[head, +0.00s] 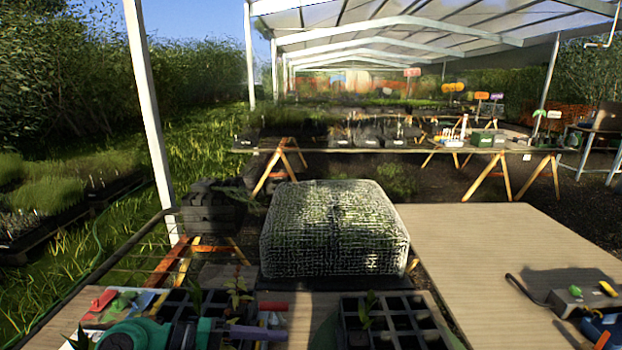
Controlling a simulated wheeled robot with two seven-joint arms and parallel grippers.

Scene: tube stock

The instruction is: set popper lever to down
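No part is plainly marked as the popper. I cannot tell for sure that this is the popper lever.
Black cell trays (400,318) with a few seedlings stand at the front. A large mesh-wrapped block (335,230) sits behind them. A blue container (608,330) is at the right corner. The wide tan board (480,245) is mostly bare. A white post (150,110) rises at left.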

